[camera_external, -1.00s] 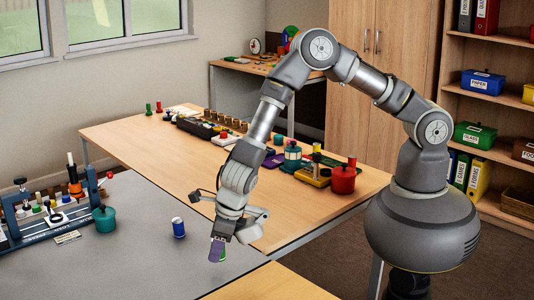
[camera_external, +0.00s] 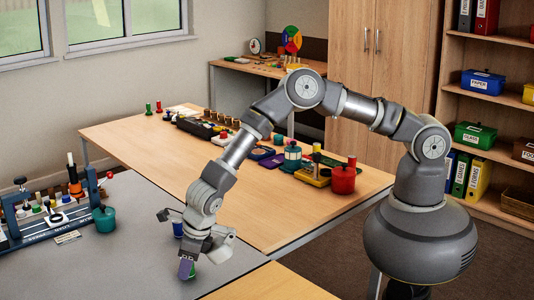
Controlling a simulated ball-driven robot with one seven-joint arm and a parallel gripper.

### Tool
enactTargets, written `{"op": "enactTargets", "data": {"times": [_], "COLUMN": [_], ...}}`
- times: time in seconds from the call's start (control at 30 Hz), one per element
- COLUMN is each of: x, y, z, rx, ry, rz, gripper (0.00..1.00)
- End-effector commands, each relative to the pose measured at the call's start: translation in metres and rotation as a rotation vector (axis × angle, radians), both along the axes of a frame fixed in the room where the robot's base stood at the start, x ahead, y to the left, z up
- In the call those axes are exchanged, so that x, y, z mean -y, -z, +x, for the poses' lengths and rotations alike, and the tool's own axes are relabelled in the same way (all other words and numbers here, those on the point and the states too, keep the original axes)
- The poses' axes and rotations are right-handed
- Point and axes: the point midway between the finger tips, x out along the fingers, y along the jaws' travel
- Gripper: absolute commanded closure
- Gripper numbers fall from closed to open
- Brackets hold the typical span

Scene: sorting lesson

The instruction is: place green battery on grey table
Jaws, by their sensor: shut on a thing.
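My gripper (camera_external: 189,268) is at the lower middle, over the grey table (camera_external: 120,265) near its right edge. It is shut on the green battery (camera_external: 194,271), which shows only as a small green patch beside a purple fingertip. The rest of the battery is hidden by the fingers. I cannot tell whether the battery touches the table top or is just above it.
A blue battery (camera_external: 178,229) stands on the grey table just behind my gripper, partly covered by it. A teal pot (camera_external: 104,219) and a blue rack (camera_external: 50,223) stand at the left. The grey table's front is clear. A wooden table (camera_external: 135,140) adjoins behind.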

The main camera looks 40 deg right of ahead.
Motion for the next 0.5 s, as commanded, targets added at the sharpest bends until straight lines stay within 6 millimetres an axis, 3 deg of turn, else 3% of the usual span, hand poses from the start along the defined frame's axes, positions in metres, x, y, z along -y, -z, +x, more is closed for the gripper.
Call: {"op": "enactTargets", "data": {"times": [0.03,0.07,0.17,0.5], "x": [0.0,0.0,0.0001,0.0], "y": [0.0023,0.0022,0.0017,-0.0029], "z": [0.0,0.0,-0.0001,-0.0001], "rx": [0.0,0.0,0.0,0.0], "ry": [0.0,0.0,0.0,0.0], "rz": [0.0,0.0,0.0,0.0], "gripper": [0.98,0.59,0.37,0.37]}}
